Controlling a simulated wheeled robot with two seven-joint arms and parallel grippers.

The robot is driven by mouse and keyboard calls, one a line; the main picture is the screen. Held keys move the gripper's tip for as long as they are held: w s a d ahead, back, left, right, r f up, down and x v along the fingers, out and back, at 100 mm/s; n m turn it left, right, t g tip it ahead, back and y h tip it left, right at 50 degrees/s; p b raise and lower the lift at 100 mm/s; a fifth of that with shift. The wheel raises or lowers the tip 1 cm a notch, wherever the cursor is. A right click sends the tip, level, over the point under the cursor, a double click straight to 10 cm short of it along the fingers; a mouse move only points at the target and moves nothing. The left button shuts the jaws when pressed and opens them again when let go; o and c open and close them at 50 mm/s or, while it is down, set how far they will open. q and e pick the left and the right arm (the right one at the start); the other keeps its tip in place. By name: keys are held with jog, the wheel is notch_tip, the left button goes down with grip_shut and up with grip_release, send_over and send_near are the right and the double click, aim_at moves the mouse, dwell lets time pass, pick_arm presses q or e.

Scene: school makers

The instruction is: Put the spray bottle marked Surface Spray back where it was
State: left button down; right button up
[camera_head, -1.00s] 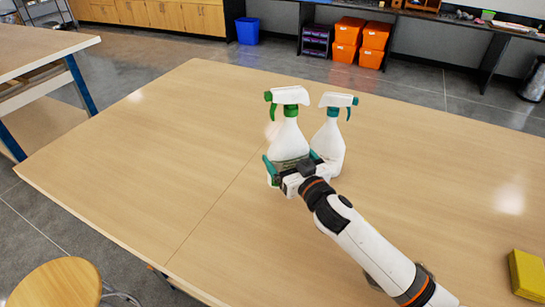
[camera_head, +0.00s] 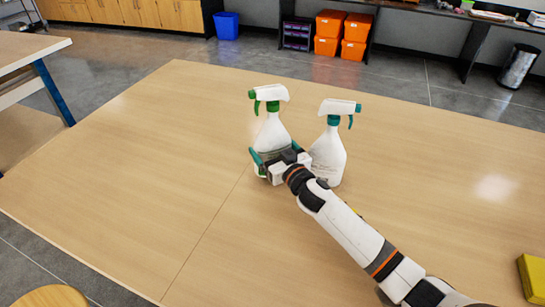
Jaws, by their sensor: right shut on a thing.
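A white spray bottle with a green trigger (camera_head: 270,128) stands near the middle of the table, leaning slightly left in the picture. My right gripper (camera_head: 275,160) is shut around its lower body, with teal fingertips on either side. The gripper covers part of its dark label, and I cannot tell whether its base touches the table. A second white spray bottle with a teal trigger (camera_head: 328,153) stands upright just to its right, close to my wrist. I cannot read either label, so I cannot tell which is Surface Spray. My left gripper is out of view.
The wooden table (camera_head: 120,190) is largely clear around the bottles, with free room on the left and behind. A yellow block (camera_head: 533,278) lies at the right front edge. A stool (camera_head: 50,297) stands by the front left edge.

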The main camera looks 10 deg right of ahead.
jog(key=shift+w+a+f, duration=0.1)
jog(key=shift+w+f, duration=0.05)
jog(key=shift+f, duration=1.15)
jog(key=shift+f+b, duration=0.1)
jog(key=shift+b, duration=0.2)
jog(key=o, duration=1.3)
jog(key=shift+f, duration=0.1)
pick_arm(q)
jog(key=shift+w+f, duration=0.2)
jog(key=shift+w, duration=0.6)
pick_arm(e)
jog(key=shift+s, duration=0.2)
